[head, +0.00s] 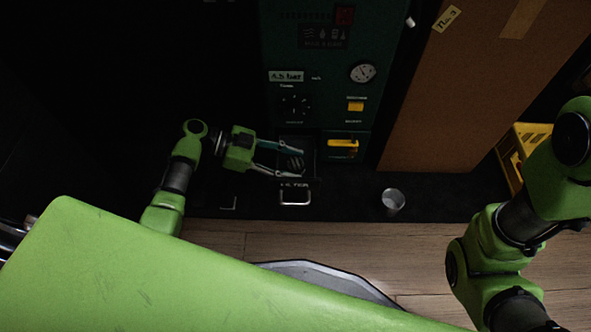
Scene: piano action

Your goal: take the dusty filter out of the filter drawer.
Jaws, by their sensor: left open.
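The filter drawer (295,186), labelled FILTER and with a pale handle, stands pulled out at the foot of the dark green machine. A small greyish, striped piece that looks like the dusty filter (294,163) sits inside it. My left gripper (301,164) reaches in from the left over the drawer. Its two fingers are spread, one on the far side and one on the near side of the filter. I cannot tell whether they touch it. My right arm shows at the right edge, but its gripper is out of view.
The green machine (318,92) rises behind the drawer, with a gauge and a yellow handle (343,143) just right of it. A metal cup (393,200) stands on the dark floor strip to the right. A brown panel (470,90) and yellow crate (537,135) are further right.

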